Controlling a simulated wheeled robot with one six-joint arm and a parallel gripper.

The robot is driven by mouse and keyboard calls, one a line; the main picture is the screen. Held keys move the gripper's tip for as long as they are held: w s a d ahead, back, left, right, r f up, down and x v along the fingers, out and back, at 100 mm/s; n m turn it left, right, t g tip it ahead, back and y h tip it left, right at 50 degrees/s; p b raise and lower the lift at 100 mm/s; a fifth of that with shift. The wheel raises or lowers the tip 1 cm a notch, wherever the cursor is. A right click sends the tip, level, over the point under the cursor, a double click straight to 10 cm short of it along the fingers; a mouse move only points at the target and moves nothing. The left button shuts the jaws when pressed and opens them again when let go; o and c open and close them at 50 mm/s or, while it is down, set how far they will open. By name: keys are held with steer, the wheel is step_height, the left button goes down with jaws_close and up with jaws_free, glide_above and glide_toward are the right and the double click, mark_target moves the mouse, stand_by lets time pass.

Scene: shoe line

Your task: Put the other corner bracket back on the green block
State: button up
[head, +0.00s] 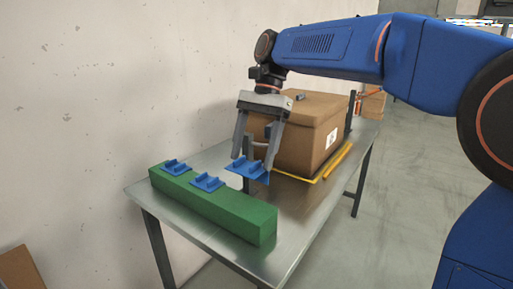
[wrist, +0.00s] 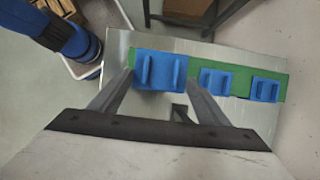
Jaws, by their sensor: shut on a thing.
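The green block (head: 235,215) lies lengthwise along the metal table. Two blue corner brackets sit on its top, one at the far end (head: 176,167) and one near the middle (head: 207,182). They also show in the wrist view, one in the middle (wrist: 215,82) and one at the right (wrist: 265,90). My gripper (head: 252,160) points down and is shut on another blue corner bracket (wrist: 160,70), held in the air. In the wrist view this bracket overlaps the left end of the green block (wrist: 225,68). In the head view it is apart from the block.
A brown cardboard box (head: 297,135) stands on the table (head: 285,235) behind my gripper, with yellow strips (head: 338,162) beside it. A white wall runs along the left side. The block's near top is bare. Open floor lies to the right.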

steer(key=shift+f, duration=4.2)
steer(key=shift+s+f, duration=0.1)
steer(key=shift+f, duration=0.2)
